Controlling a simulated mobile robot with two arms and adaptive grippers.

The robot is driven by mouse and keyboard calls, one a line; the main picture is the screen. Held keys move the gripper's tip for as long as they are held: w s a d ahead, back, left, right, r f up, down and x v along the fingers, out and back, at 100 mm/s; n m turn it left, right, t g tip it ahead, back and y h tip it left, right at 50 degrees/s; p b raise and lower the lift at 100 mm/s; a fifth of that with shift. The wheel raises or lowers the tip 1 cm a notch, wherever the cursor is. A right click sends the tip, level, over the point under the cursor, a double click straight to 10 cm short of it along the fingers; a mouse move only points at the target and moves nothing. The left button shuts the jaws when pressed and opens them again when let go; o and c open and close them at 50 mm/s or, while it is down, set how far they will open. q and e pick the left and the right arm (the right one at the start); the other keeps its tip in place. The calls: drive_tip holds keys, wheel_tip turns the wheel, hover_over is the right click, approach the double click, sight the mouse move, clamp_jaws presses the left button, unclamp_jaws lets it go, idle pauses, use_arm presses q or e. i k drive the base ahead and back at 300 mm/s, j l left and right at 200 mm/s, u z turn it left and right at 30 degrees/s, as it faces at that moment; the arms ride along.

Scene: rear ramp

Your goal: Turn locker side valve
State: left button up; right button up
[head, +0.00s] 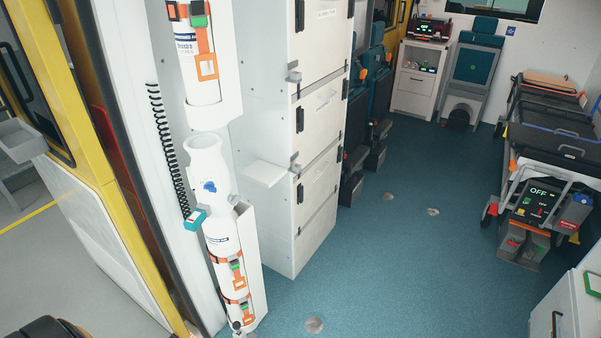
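A blue valve knob (209,186) sits on the neck of a white gas cylinder (222,240). The cylinder stands upright in a holder against the side of the white locker, strapped with orange belts. A second white cylinder (187,50) with orange straps hangs in a holder above it. A teal connector (194,219) on a black coiled cord hangs just left of the lower cylinder. Neither of my grippers shows in the head view.
The white locker (317,195) has several doors with black handles, and a small white shelf (264,173) juts from its side. The blue floor (400,260) is mostly clear. A stretcher (552,140) stands at the right. A yellow door frame (75,130) is at the left.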

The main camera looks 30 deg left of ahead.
sight(233, 200)
drive_tip(key=i+u, duration=0.2)
drive_tip(key=i, duration=0.3)
drive_tip(key=i+l+u, duration=0.15)
drive_tip(key=i, duration=0.35)
drive_tip(key=i+l+u, duration=0.2)
drive_tip(key=i, duration=0.3)
drive_tip(key=l, duration=0.1)
